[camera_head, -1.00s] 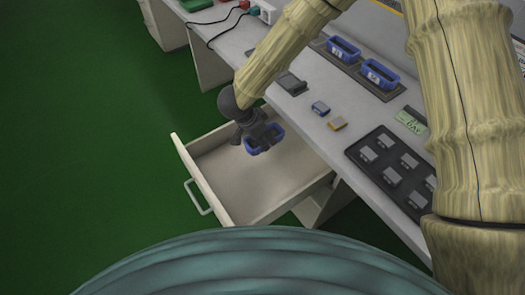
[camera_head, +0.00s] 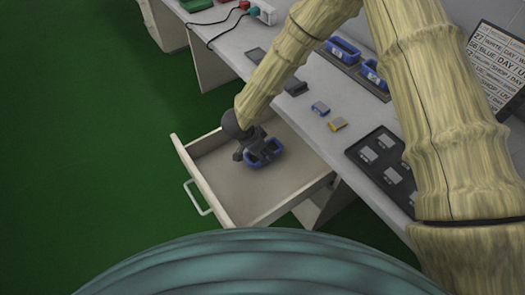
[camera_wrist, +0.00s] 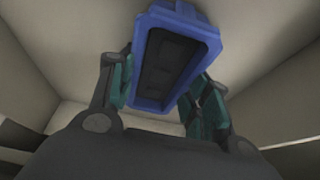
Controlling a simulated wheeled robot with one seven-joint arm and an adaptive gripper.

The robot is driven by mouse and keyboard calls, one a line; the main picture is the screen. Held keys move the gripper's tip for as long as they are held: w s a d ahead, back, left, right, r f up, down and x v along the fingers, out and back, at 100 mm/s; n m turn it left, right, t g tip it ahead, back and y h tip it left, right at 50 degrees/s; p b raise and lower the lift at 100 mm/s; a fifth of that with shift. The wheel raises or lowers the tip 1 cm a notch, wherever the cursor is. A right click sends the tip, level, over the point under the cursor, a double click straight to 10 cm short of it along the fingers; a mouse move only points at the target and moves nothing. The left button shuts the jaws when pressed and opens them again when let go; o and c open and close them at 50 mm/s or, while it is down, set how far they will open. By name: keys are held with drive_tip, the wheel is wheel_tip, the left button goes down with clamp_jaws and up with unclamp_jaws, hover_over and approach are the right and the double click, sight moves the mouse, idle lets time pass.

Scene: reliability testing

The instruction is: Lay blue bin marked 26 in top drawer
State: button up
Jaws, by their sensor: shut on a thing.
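The blue bin (camera_head: 264,154) is between the fingers of my gripper (camera_head: 252,150), inside the open top drawer (camera_head: 245,200). In the wrist view the bin (camera_wrist: 205,40) shows its blue rim and dark inside, with a finger of my gripper (camera_wrist: 165,95) on each side of it. The drawer's pale walls and floor (camera_wrist: 60,70) surround it there. The bin's number is not visible. I cannot tell whether the bin's underside touches the drawer floor.
The grey bench (camera_head: 285,105) runs behind the drawer. The green floor (camera_head: 90,150) is clear at left.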

drive_tip(key=shift+f, duration=0.1)
drive_tip(key=o, duration=1.1)
drive_tip(key=shift+o, duration=0.2)
drive_tip(key=v, duration=1.2)
drive_tip(key=shift+d+p, duration=0.1)
drive_tip(key=shift+p, duration=0.2)
